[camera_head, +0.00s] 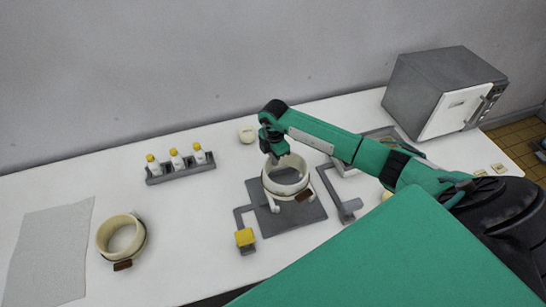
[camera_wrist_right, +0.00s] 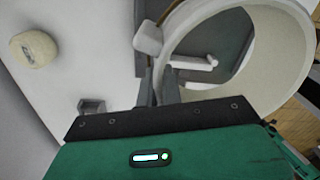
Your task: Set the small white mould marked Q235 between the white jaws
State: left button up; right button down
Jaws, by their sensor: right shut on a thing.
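The small white mould (camera_head: 287,180) is a white ring over the grey plate in the head view; I cannot read its mark. My right gripper (camera_head: 279,154) is shut on its far wall. In the right wrist view the fingers (camera_wrist_right: 160,88) grip the wall of the ring (camera_wrist_right: 285,65). White jaws (camera_head: 275,208) show at the ring's front left, and white jaw parts (camera_wrist_right: 148,39) show beside and through it in the wrist view. The ring hides much of the jaws; I cannot tell whether it rests or hangs just above the plate. My left gripper is out of view.
The grey plate (camera_head: 255,191) has a yellow block (camera_head: 245,237) at its left and a grey arm (camera_head: 348,205) at its right. A cream ring (camera_head: 140,242), a rack (camera_head: 182,174) of yellow-capped bottles, a round white piece (camera_head: 247,135) and a grey oven (camera_head: 420,90) stand around.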

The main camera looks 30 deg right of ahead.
aim_at(274, 168)
jog(key=shift+f+b, duration=1.85)
jog(key=shift+f, duration=0.85)
